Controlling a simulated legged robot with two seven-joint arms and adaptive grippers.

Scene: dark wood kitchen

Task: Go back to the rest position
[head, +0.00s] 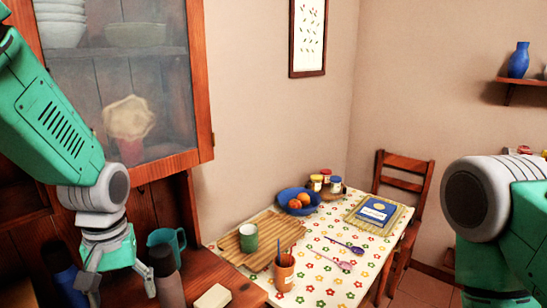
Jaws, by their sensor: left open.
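My left gripper (118,288) hangs at the lower left, pointing down, with its fingers spread apart. A grey-brown bottle (167,280) stands beside its right finger, and I cannot tell whether they touch. A dark blue bottle (66,272) is behind or beside its left finger. A teal mug (166,240) is just behind the gripper. I see nothing held between the fingers. My right arm shows at the right edge, but its gripper is outside the picture.
A table with a flowered cloth (318,278) holds a wooden board (262,228) with a green cup (248,237), an orange cup (284,272), a blue fruit bowl (287,196) and a blue book (376,211). A glass-door cabinet (203,85) is close to my left arm. A chair (403,176) stands behind.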

